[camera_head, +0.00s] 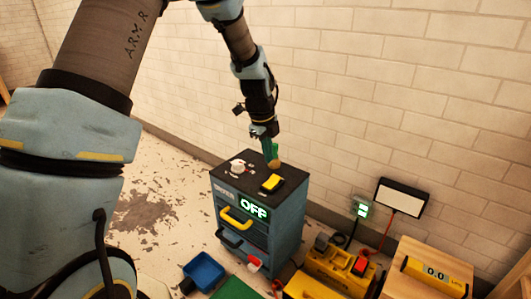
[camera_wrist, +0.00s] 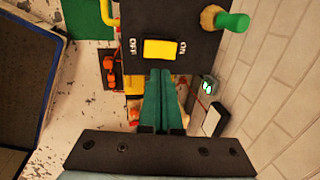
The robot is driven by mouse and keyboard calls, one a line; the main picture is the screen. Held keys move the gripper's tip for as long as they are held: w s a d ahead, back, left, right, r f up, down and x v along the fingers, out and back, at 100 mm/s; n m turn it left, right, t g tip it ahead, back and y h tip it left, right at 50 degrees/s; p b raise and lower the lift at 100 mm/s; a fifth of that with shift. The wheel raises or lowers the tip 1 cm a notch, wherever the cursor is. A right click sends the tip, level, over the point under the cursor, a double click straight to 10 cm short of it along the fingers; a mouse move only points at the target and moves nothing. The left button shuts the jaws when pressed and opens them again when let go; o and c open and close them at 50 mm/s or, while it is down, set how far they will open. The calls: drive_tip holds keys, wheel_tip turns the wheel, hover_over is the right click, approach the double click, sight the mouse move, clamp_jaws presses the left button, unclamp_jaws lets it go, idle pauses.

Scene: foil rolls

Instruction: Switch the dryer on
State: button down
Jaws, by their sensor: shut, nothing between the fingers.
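A dark blue-grey cabinet (camera_head: 288,232) with drawers stands near the wall, and its front has a lit green display (camera_head: 254,208) reading OFF. A yellow rocker switch (camera_head: 271,183) in a black mount sits on its dark top. In the wrist view the switch (camera_wrist: 160,50) lies between the labels OFF on the left and ON on the right. My gripper (camera_wrist: 160,72) is shut and empty, its green fingers pointing toward the switch's near edge. Whether they touch it I cannot tell. In the head view my gripper (camera_head: 269,146) is above the cabinet top.
A green-handled item with a tan end (camera_wrist: 225,20) stands on the cabinet top. A white item (camera_head: 238,168) is at its left. A blue bin (camera_head: 203,271), a yellow toolbox (camera_head: 335,267) and a wooden box (camera_head: 433,262) stand around the cabinet. The brick wall is close behind.

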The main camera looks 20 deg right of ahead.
sight(273, 181)
drive_tip(key=b+x, duration=0.1)
drive_tip(key=x, duration=0.7)
drive_tip(key=shift+w+f+b, duration=0.1)
drive_tip(key=shift+f+b, duration=0.25)
drive_tip(key=shift+f, duration=0.05)
drive_tip(key=shift+d, duration=0.1)
